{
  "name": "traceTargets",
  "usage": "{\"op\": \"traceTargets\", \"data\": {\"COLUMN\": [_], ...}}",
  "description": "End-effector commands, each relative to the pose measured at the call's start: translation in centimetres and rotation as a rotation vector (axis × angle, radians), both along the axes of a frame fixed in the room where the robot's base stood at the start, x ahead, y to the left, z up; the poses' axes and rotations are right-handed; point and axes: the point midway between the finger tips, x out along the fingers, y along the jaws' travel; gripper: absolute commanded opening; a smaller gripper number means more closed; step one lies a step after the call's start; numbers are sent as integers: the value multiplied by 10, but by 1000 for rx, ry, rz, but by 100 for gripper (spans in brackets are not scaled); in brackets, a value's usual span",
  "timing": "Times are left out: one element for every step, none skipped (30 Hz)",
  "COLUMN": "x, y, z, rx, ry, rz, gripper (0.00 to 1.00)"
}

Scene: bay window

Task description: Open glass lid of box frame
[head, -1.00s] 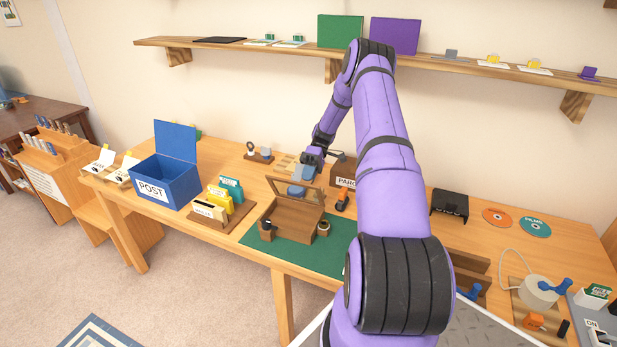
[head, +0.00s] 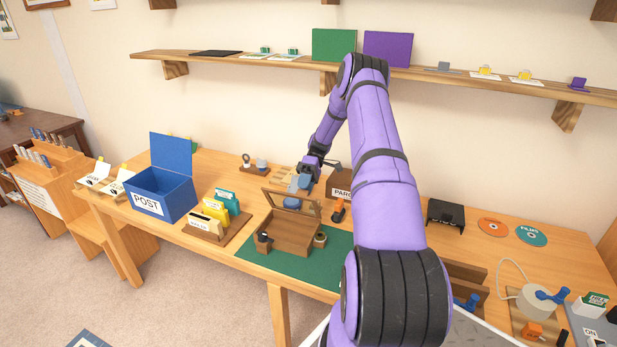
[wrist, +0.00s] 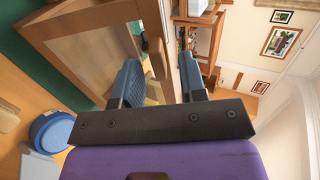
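The wooden box frame (head: 286,236) stands on a green mat (head: 325,268) on the table. Its wood-rimmed glass lid (head: 268,196) is raised, standing steeply up from the box's back side. In the wrist view the lid's wooden rim (wrist: 92,12) and glass fill the upper left, with a small wooden handle (wrist: 155,55) on the edge. My gripper (head: 304,178) is behind the raised lid, at its far side. In the wrist view its two blue fingers (wrist: 160,82) are apart, with the lid's edge showing beyond the gap. I cannot tell whether either finger touches the lid.
A blue POST box (head: 165,196) and a card holder (head: 208,222) stand to the left. A PARCELS box (head: 340,186) and an orange-and-black tool (head: 338,210) are close on the right. A round blue object (wrist: 52,131) lies near my gripper. A shelf (head: 235,63) runs above.

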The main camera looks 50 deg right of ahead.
Motion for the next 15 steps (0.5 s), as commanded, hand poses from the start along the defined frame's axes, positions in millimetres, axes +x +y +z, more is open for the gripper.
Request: {"op": "traceTargets", "data": {"x": [2, 4, 6, 8, 10, 13, 15, 17, 19, 21, 23, 25, 26, 28, 29], "y": [-6, -9, -15, -19, -24, -31, -36, -41, -46, -51, -55, -60, -64, -66, -70], "z": [3, 5, 8, 11, 13, 17, 20, 23, 26, 29, 31, 34, 36, 38, 40], "rx": [-2, -1, -3, -2, -3, -3, -3, -2, -2, -2, -3, -2, -3, -2, -2], "ry": [-2, -2, -2, -2, -2, -2, -3, -2, -2, -2, -3, -1, -2, -1, -1], "rz": [-2, -2, -2, -2, -2, -1, -1, 0, 0, 0, -1, -1, -1, -1, -1], "gripper": [38, 38, 38, 38, 38, 38, 38, 38, 38, 38, 38, 38, 38, 38, 38]}}
